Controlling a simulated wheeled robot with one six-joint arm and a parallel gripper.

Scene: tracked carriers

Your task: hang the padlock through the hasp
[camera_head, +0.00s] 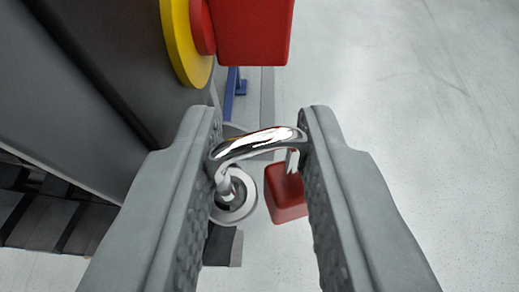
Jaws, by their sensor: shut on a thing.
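My gripper (262,125) is shut on the padlock's chrome shackle (255,143), which spans between the two ribbed grey fingers. A small red block (285,195), which looks like the padlock's body, shows below the right end of the shackle. The shackle's short right leg ends just above or at this red block; I cannot tell if they are joined. The left leg reaches down over a round grey ring (232,202); I cannot tell if it passes through it. I cannot clearly make out the hasp. The fingers hide part of the shackle's ends.
A large red block (252,32) and a yellow disc (185,42) with a red part stand just beyond the fingertips at the top. A dark grey carrier body (85,90) with black track pads (65,218) fills the left. Pale floor (420,90) at right is clear.

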